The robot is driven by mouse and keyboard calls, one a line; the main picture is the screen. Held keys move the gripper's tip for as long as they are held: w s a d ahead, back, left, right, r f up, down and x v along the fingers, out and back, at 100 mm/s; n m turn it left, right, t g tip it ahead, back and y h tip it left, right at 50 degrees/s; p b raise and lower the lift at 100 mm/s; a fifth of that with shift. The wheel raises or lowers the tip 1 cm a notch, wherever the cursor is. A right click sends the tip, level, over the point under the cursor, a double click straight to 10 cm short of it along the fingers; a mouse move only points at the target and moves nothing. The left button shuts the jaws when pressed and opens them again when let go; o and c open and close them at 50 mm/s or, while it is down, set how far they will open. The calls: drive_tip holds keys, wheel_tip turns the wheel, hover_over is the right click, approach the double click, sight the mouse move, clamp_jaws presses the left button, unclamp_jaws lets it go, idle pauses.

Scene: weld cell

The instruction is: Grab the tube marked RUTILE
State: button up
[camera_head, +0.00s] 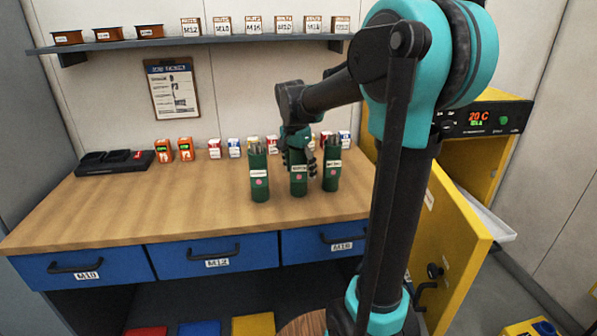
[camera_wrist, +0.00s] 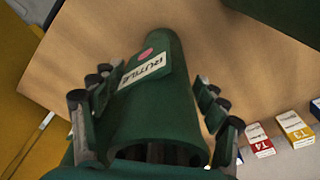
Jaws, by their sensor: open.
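The green tube marked RUTILE (camera_wrist: 172,110) fills the middle of the wrist view, with a white label and a pink-red dot. My gripper (camera_wrist: 157,92) is open, with its fingers on both sides of this tube; I cannot tell whether they touch it. In the head view my gripper (camera_head: 302,158) is at the middle one of three green tubes (camera_head: 298,184) standing on the bench, and hides part of it. The left tube (camera_head: 259,178) and right tube (camera_head: 332,170) stand close by, holding rods; their labels are too small to read.
A yellow cabinet with an open door (camera_head: 450,225) stands at right. The bench's left front is clear.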

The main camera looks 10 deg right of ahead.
clamp_jaws()
idle(0.5)
